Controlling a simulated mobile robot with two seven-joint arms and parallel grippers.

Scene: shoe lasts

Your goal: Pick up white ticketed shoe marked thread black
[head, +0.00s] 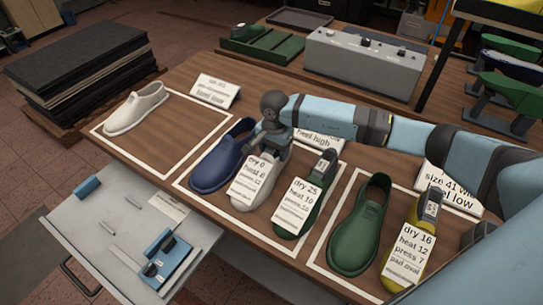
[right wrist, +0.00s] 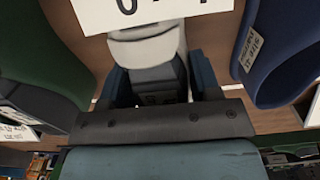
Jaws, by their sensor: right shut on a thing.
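The white ticketed shoe (head: 243,199) is between a blue shoe and a green ticketed shoe in the middle outlined area. Its ticket (head: 253,178) shows large print and smaller lines; a thread colour is not readable. My right gripper (head: 274,140) reaches it from above, at its rear end, and is shut on it. In the right wrist view, the white shoe (right wrist: 148,48) is between the fingers of my right gripper (right wrist: 160,84), with its ticket (right wrist: 150,12) across the top edge. I cannot tell whether it touches the table. My left gripper is out of view.
Close on either side are the blue shoe (head: 218,165) and green ticketed shoe (head: 289,225). A plain white shoe (head: 136,109) is at left; a green shoe (head: 357,235) and yellow ticketed shoe (head: 424,211) are at right. A drawer (head: 95,235) stands open in front.

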